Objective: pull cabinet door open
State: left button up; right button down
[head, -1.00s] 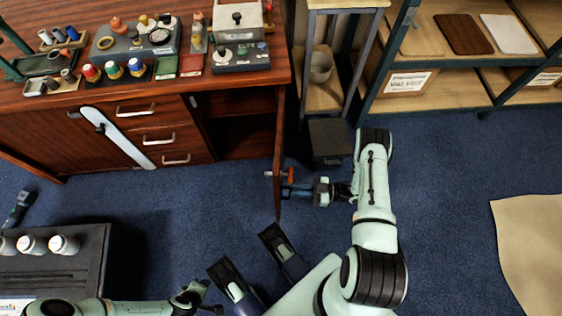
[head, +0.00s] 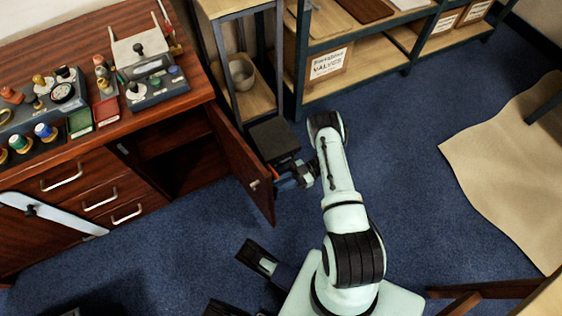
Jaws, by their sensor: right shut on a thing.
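The brown cabinet door (head: 239,163) stands swung out from the right end of the wooden cabinet (head: 70,155). Its inner face shows, with a small pale fitting (head: 254,184) near the free edge. The compartment (head: 180,155) behind it is open and dark. My right gripper (head: 283,181) is at the outer side of the door, near its free edge, and is shut on it. The exact contact is partly hidden behind the door.
A dark box (head: 273,139) stands on the floor close behind the door. A narrow shelf stand (head: 246,100) and a large shelf unit (head: 345,80) are at the back. Blue floor (head: 400,150) is clear to the right, up to a tan sheet (head: 515,165).

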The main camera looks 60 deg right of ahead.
jog(key=shift+w+d+r, duration=0.1)
jog(key=shift+w+d, duration=0.1)
jog(key=shift+w, duration=0.25)
jog(key=shift+w+d+r, duration=0.1)
jog(key=shift+w+d, duration=0.05)
jog(key=shift+w, duration=0.25)
jog(key=c, duration=1.2)
grip_release()
pick_arm(q)
jog(key=shift+w, duration=0.1)
pick_arm(e)
jog(key=shift+o, duration=0.2)
jog(key=shift+w+f, duration=0.1)
jog(key=shift+w, duration=0.05)
jog(key=shift+d, duration=0.1)
pick_arm(q)
jog(key=shift+w+r, duration=0.1)
jog(key=shift+w, duration=0.1)
pick_arm(e)
jog(key=s+v, duration=0.1)
jog(key=v, duration=1.2)
jog(key=shift+s, duration=0.1)
